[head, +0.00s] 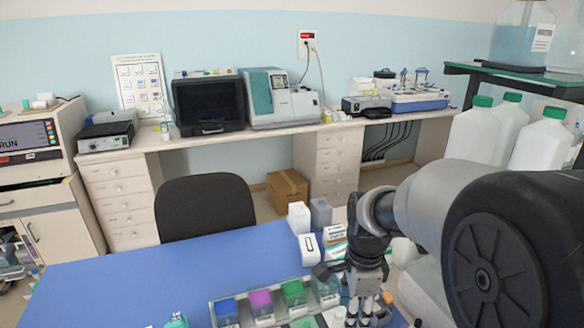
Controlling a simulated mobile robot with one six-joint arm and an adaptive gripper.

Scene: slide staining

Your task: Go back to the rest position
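My arm comes in from the right, and my gripper (366,312) points down over the right part of the blue table (190,265). Its fingertips are near the bottom edge of the picture, among small bottles and pale items. Whether the fingers are apart or hold anything is too small and crowded to tell. Left of it stands a row of clear staining jars with a blue one (226,312), a magenta one (262,305) and a green one (294,293). The arm hides part of the table's right side.
Small boxes (310,246) stand behind the jars, close to my gripper. White jugs with green caps (475,135) stand on the right behind my arm. A black chair (205,207) is at the table's far side. The table's left part is mostly clear.

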